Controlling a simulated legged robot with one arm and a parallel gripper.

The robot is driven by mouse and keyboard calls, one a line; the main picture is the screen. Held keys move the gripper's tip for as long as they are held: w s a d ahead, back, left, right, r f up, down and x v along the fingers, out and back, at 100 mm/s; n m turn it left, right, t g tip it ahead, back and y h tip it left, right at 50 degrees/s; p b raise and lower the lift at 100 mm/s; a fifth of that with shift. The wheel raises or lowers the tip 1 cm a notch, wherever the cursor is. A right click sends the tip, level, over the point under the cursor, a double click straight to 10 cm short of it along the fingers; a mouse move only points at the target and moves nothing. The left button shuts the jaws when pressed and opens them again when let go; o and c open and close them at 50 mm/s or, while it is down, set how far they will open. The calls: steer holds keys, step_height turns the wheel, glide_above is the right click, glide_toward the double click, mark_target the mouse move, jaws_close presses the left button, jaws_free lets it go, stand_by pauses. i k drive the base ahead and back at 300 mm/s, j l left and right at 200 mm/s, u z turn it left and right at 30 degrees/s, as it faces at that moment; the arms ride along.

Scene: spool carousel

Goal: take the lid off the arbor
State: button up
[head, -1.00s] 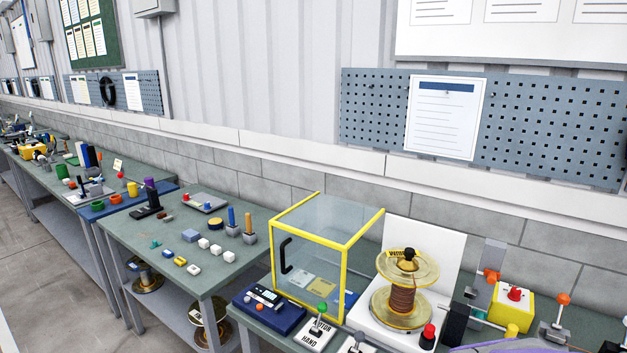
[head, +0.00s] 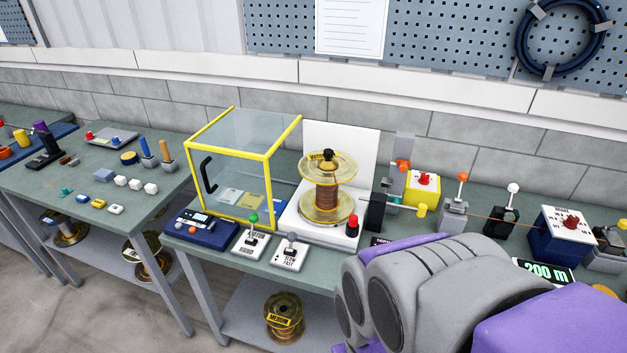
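A clear spool (head: 327,200) wound with copper-coloured wire stands upright on a white stand with a tall white back panel (head: 357,140). A small black knob-like cap (head: 327,154) sits at the top centre of the spool, over the arbor. It looks seated there. The arbor itself is hidden inside the spool. Grey and purple parts of my arm fill the lower right, in front of the bench and apart from the spool. I see no gripper fingers, so my gripper is not visible.
A yellow-framed clear box (head: 268,170) with a black handle stands left of the spool. A red button (head: 352,220) and lever switches (head: 291,245) stand in front. Right are a yellow box (head: 422,186), several levers and a blue box (head: 565,240). A "200 m" display (head: 546,270) sits nearer.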

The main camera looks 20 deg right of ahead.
mark_target(327, 163)
steer(key=i+j+z, duration=0.65)
steer(key=j, duration=0.35)
steer(key=i+l, duration=0.05)
